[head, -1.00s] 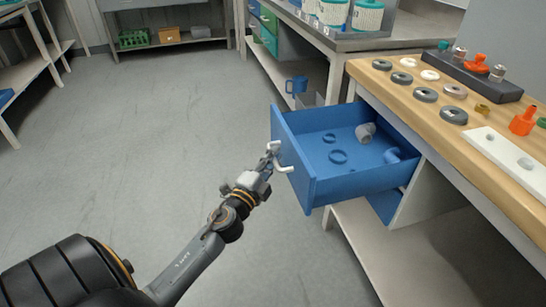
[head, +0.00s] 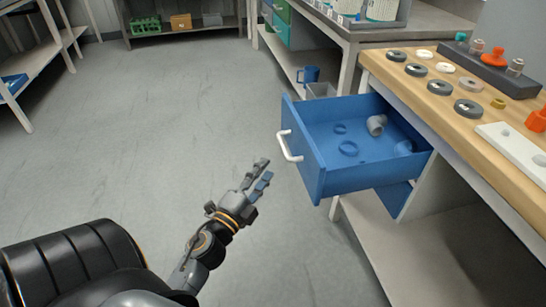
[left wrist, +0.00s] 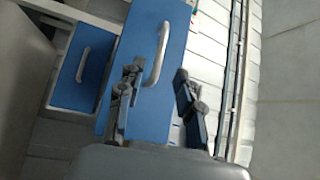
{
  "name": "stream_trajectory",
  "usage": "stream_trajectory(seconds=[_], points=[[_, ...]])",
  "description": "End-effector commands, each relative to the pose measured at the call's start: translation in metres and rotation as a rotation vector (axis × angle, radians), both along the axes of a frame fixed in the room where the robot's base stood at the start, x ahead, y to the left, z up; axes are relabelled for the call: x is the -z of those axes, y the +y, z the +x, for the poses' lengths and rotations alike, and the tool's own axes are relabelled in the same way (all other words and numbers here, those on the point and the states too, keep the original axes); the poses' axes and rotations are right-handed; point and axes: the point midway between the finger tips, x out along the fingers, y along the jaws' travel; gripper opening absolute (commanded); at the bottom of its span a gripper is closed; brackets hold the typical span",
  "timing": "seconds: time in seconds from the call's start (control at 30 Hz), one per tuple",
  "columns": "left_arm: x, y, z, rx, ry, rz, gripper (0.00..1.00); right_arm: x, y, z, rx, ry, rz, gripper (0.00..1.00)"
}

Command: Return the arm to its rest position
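My left gripper (head: 262,173) is open and empty in the head view, out over the floor and below left of the drawer handle. In the left wrist view its two fingers (left wrist: 156,78) stand apart, with nothing between them. The blue drawer (head: 318,172) is pulled out of the workbench, with its white handle (head: 289,146) free. The left wrist view shows a blue front with a white handle (left wrist: 158,54) beyond the fingers, and a second blue front (left wrist: 84,68) to its left. My right gripper is not in view.
The drawer holds a grey fitting (head: 376,125) and rings (head: 347,148). Rings and orange parts lie on the wooden benchtop (head: 440,105). A blue jug (head: 308,75) stands on a low shelf behind. The grey floor (head: 150,140) to the left is clear.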

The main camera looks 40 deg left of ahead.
Motion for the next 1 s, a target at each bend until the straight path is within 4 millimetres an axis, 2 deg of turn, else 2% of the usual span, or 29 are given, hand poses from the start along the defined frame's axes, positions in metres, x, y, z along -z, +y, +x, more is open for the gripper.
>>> stream_trajectory(seconds=[0.1,0.2,0.8,0.9,1.0], points=[[0.002,-0.002,-0.013,-0.001,0.001,-0.002,0.36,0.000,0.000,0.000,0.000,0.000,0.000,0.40],[0.003,-0.002,-0.017,-0.001,0.000,0.001,0.36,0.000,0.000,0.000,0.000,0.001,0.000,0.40],[0.002,-0.002,-0.018,-0.003,0.000,-0.006,0.36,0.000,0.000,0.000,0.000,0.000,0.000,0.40],[0.001,0.002,-0.018,-0.038,0.000,-0.062,0.36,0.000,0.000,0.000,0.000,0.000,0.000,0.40],[0.003,0.011,-0.019,-0.118,0.015,-0.203,0.36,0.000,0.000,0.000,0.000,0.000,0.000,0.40]])
